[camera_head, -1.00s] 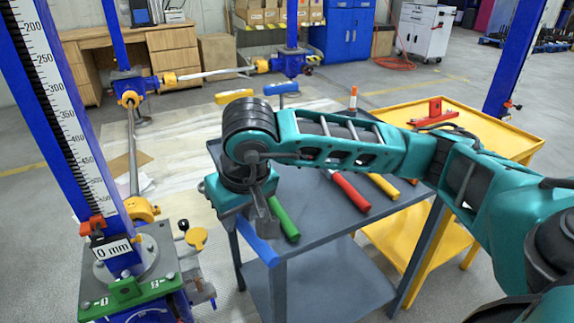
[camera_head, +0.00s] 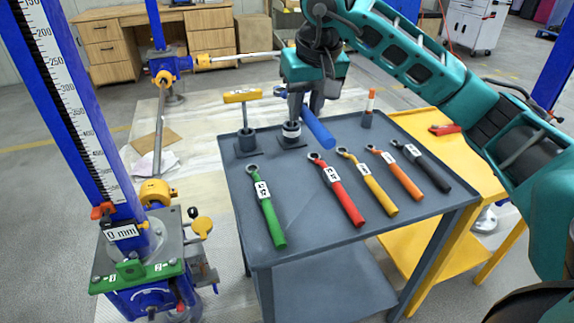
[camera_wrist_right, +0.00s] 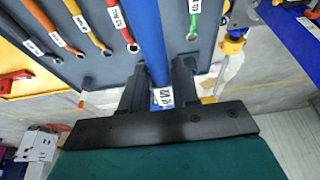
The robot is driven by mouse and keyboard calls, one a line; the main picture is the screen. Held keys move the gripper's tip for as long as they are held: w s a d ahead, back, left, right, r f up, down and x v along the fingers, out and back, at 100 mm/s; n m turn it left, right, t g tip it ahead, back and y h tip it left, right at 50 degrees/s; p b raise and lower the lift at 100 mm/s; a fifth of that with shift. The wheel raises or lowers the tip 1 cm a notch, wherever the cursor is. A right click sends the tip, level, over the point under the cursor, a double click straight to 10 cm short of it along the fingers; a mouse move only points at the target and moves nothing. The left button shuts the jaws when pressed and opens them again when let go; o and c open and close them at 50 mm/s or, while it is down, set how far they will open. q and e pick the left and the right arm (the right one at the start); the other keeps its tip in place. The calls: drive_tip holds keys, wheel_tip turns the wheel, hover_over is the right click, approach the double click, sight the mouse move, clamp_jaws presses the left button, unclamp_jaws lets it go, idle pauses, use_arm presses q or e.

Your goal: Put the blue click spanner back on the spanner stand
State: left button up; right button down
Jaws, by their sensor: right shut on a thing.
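The blue click spanner (camera_head: 317,128) is in my right gripper (camera_head: 305,108), above the back edge of the grey table. Its blue handle slopes down toward the right in the head view. In the right wrist view the blue handle (camera_wrist_right: 151,45) runs between the two fingers (camera_wrist_right: 160,88), with a white label close to them. I cannot tell whether the spanner touches a stand. My left gripper is not in view.
On the grey table (camera_head: 310,235) lie a green spanner (camera_head: 268,210), a red one (camera_head: 344,195), a yellow one (camera_head: 372,185), an orange one (camera_head: 398,176) and a black one (camera_head: 424,166). A blue screw jack column (camera_head: 75,120) rises at left. A yellow cart (camera_head: 465,165) stands at right.

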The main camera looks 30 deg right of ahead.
wheel_tip(320, 180, down, 14)
drive_tip(key=b, duration=0.3)
drive_tip(key=shift+d+f+b, duration=0.15)
drive_tip(key=shift+b, duration=0.25)
drive_tip(key=shift+f, duration=0.5)
wheel_tip(320, 180, down, 4)
drive_tip(key=shift+f+b, duration=0.1)
drive_tip(key=shift+b, duration=0.55)
drive_tip(key=shift+f, duration=0.1)
drive_tip(key=c, duration=0.8)
unclamp_jaws()
drive_tip(key=shift+c, duration=0.2)
